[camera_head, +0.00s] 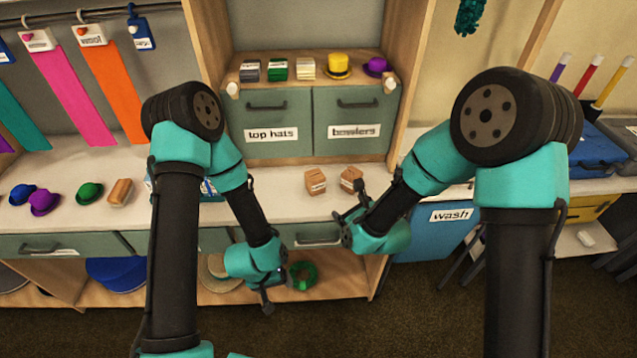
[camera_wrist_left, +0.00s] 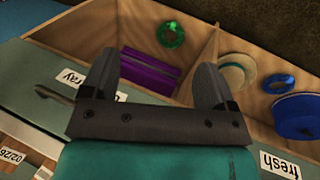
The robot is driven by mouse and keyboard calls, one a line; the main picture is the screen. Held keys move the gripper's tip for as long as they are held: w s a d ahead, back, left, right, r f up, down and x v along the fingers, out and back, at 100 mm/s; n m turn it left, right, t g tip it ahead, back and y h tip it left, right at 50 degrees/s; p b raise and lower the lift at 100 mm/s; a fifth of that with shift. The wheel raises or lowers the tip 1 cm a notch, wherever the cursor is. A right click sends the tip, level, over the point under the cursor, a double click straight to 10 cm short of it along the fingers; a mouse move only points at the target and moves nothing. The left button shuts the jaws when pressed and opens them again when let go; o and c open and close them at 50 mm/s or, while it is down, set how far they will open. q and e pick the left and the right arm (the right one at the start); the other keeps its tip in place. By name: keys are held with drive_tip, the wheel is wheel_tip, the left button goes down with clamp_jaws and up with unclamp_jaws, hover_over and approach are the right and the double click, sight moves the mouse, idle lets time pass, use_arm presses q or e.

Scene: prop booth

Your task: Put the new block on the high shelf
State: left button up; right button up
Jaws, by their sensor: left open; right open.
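Two tan wooden blocks with white labels stand on the counter: a left one (camera_head: 315,180) and a right one (camera_head: 351,178). A third tan block (camera_head: 120,192) lies on the counter at the left. Their labels are too small to read, so I cannot tell which is new. A wooden shelf (camera_head: 292,77) sits above the green drawers. My right gripper (camera_head: 347,222) is open and empty, just in front of the right block. My left gripper (camera_head: 270,298) is open and empty below the counter front; it also shows in the left wrist view (camera_wrist_left: 157,78), no block between its fingers.
The shelf bears several packs (camera_head: 277,69), a yellow hat (camera_head: 338,65) and a purple hat (camera_head: 376,66). Small hats (camera_head: 44,203) sit at the counter's left. Low cubbies hold a green ring (camera_head: 303,274) and hats. A blue wash bin (camera_head: 430,235) stands right.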

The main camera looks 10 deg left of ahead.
sight(319, 183)
use_arm(q)
drive_tip(key=shift+s+a+f+m+g+h, duration=0.1)
drive_tip(key=shift+s+f+m+g+h, duration=0.1)
drive_tip(key=shift+s+m, duration=0.3)
drive_tip(key=shift+s+f+m+g+h, duration=0.1)
drive_tip(key=shift+s+m+g, duration=0.1)
drive_tip(key=shift+s+m, duration=0.3)
use_arm(e)
drive_tip(key=a+r+m+t, duration=0.1)
drive_tip(key=a+r+m, duration=0.1)
drive_tip(key=r, duration=0.1)
drive_tip(key=shift+w+a+m+y, duration=0.15)
drive_tip(key=shift+a+m+y, duration=0.15)
drive_tip(key=shift+a+y, duration=0.1)
use_arm(q)
drive_tip(key=shift+w, duration=0.1)
use_arm(e)
drive_tip(key=shift+f, duration=0.1)
drive_tip(key=x, duration=1.2)
drive_tip(key=shift+a+f, duration=0.1)
drive_tip(key=shift+f, duration=0.05)
drive_tip(key=shift+x, duration=2.55)
drive_tip(key=shift+a, duration=0.15)
drive_tip(key=shift+c, duration=0.5)
